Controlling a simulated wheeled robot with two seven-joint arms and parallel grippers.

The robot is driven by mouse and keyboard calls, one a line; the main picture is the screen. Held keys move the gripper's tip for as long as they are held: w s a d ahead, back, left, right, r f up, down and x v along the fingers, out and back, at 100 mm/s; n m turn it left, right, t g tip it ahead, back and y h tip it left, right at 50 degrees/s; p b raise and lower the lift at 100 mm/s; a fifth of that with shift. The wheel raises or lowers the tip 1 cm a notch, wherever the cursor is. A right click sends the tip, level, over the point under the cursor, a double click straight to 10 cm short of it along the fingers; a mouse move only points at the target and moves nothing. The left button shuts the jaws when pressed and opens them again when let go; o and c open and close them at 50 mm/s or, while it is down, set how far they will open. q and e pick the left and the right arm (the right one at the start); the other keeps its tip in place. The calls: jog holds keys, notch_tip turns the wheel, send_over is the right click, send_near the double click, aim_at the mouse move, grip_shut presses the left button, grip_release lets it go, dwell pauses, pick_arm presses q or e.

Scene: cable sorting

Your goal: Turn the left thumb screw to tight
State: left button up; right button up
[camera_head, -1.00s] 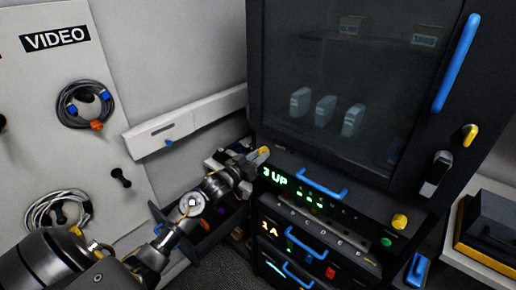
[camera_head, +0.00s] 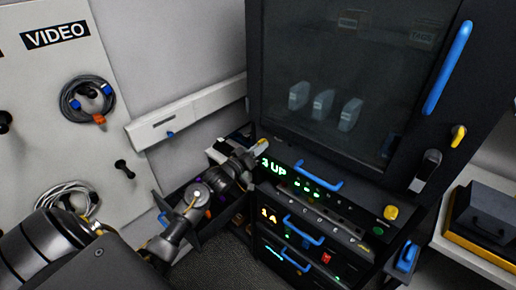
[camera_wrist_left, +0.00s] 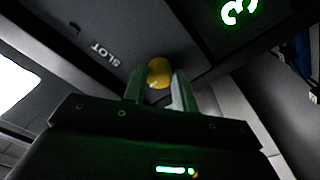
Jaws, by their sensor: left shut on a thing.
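The left thumb screw is a small yellow knob (camera_wrist_left: 159,73) at the left end of the top rack unit (camera_head: 345,203). It also shows in the head view (camera_head: 262,142), partly behind my gripper. My left gripper (camera_head: 254,152) reaches it from the left. In the left wrist view the two fingers (camera_wrist_left: 160,92) are shut on the knob, one on each side. A second yellow thumb screw (camera_head: 391,212) sits at the right end of the same unit. The unit's display reads "3 UP" in green. My right gripper is not in view.
Blue handles (camera_head: 319,181) stick out from the stacked units. The dark glass door (camera_head: 340,80) above has a long blue handle (camera_head: 447,68). A pegboard with coiled cables (camera_head: 87,98) stands at the left. A dark bin (camera_head: 208,212) lies under my left arm.

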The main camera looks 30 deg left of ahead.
pick_arm(q)
jog(key=o, duration=1)
jog(key=s+b, duration=0.1)
jog(key=s, duration=0.2)
jog(key=s+a+b, duration=0.1)
jog(key=s, duration=0.3)
jog(key=s+b, duration=0.1)
jog(key=s, duration=0.2)
jog(key=shift+s+a+f, duration=0.2)
jog(key=shift+s+f, duration=0.15)
jog(key=shift+f, duration=0.05)
